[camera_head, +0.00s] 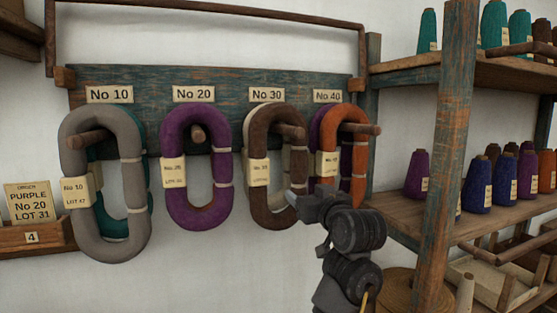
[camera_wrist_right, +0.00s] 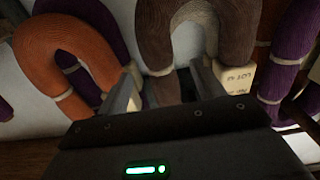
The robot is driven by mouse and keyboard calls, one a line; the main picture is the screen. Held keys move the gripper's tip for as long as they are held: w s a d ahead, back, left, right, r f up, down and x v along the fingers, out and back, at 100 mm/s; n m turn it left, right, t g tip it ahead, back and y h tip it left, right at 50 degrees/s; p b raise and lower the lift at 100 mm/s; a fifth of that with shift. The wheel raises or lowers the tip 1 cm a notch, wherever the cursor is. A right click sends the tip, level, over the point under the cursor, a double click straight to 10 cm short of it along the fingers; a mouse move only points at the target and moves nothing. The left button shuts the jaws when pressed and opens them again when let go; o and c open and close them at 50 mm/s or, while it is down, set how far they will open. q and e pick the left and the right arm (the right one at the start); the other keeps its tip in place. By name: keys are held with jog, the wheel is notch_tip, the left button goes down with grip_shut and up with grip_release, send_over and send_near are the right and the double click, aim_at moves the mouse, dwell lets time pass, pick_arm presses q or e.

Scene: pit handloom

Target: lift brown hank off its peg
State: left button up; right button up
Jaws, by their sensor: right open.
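The brown hank (camera_head: 262,150) hangs in a long loop on the peg under the No 30 sign (camera_head: 267,94), with a paper tag on its left strand. My right gripper (camera_head: 293,200) is open at the lower right of the brown hank. In the right wrist view the brown hank (camera_wrist_right: 160,52) fills the middle. One strand runs down between the two open fingers (camera_wrist_right: 164,90), with no clear grip on it. The wrist body hides the strand's lower part there. My left gripper is out of view.
An orange hank (camera_head: 353,130) hangs close right of my gripper, and a purple hank (camera_head: 181,165) hangs to the left. A grey hank (camera_head: 75,150) hangs further left. A shelf post (camera_head: 447,150) and shelves of yarn cones stand at the right.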

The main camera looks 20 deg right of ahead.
aim_at(302, 190)
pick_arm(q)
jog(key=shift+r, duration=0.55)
pick_arm(e)
jog(key=shift+w, duration=0.25)
pick_arm(q)
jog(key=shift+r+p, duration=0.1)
jog(key=shift+p, duration=0.2)
pick_arm(e)
jog(key=w+p, duration=0.2)
jog(key=w, duration=0.1)
jog(key=w+p, duration=0.1)
jog(key=p, duration=0.1)
jog(key=shift+w+d+r, duration=0.2)
jog(key=shift+w+d, duration=0.1)
jog(key=shift+w, duration=0.05)
jog(key=shift+w+f, duration=0.15)
jog(key=shift+w, duration=0.15)
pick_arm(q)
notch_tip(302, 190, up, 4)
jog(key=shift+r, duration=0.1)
pick_arm(e)
jog(key=shift+a, duration=0.1)
jog(key=shift+c, duration=0.2)
jog(key=c, duration=1.1)
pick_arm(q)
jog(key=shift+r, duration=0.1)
